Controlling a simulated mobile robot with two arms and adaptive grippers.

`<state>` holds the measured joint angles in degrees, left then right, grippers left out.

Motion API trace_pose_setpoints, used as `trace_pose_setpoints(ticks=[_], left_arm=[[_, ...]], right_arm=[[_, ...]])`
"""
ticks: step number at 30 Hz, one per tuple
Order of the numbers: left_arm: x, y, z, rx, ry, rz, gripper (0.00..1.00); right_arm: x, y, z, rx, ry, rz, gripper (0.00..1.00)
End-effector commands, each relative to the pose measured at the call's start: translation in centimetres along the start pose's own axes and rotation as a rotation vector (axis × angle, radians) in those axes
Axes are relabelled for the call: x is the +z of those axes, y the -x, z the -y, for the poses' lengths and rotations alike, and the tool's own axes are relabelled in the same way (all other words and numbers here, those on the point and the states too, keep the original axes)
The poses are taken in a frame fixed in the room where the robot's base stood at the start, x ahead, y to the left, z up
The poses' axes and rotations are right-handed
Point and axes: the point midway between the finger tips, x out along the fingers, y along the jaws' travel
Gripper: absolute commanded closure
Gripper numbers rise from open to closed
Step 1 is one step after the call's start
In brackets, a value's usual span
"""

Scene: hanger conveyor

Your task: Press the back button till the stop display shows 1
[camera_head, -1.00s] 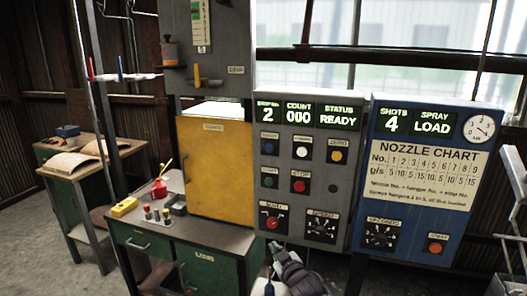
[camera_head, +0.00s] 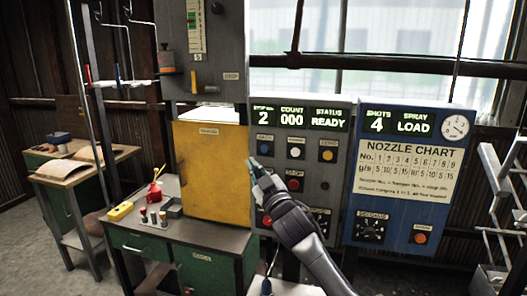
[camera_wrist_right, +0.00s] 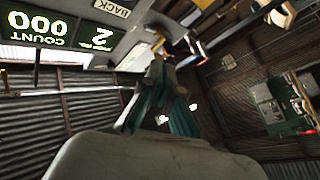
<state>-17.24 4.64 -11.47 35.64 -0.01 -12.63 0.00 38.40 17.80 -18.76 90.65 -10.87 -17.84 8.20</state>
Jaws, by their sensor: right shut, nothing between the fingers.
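The grey control panel (camera_head: 340,170) shows stop number 2 on its stop display (camera_head: 264,115), with COUNT 000 and STATUS READY beside it. The dark blue back button (camera_head: 265,149) is at the panel's upper left, under that display. My right gripper (camera_head: 254,166) is shut and empty, its tips just below the back button in the picture. I cannot tell whether they touch the panel. In the right wrist view the closed fingers (camera_wrist_right: 150,100) point up toward the BACK label (camera_wrist_right: 112,7), and the stop display (camera_wrist_right: 98,38) reads 2 upside down. My left gripper is not in view.
The blue spray panel (camera_head: 400,230) stands at right. A yellow cabinet door (camera_head: 208,180) and green workbench (camera_head: 190,240) are at left.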

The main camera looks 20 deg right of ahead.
Motion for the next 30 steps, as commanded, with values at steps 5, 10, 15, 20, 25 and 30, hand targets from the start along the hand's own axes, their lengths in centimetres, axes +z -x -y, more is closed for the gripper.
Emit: trace_pose_setpoints(ticks=[5,10,15,20,25,30], left_arm=[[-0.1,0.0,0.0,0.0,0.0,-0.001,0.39],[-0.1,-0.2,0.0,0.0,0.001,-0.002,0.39],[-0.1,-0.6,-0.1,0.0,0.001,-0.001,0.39],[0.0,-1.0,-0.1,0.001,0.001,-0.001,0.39],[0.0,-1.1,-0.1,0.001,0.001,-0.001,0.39],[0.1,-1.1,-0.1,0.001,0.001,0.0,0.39]], right_arm=[[0.1,0.0,0.0,0.0,0.0,0.001,1.0],[0.5,-0.5,-0.3,-0.001,0.001,0.001,1.0],[1.5,-1.9,-1.4,0.001,0.0,0.002,1.0],[2.8,-3.6,-2.6,0.0,0.001,0.002,1.0],[3.8,-5.1,-3.6,0.0,0.0,0.003,1.0],[4.3,-5.9,-4.2,-0.001,-0.001,0.001,1.0]])
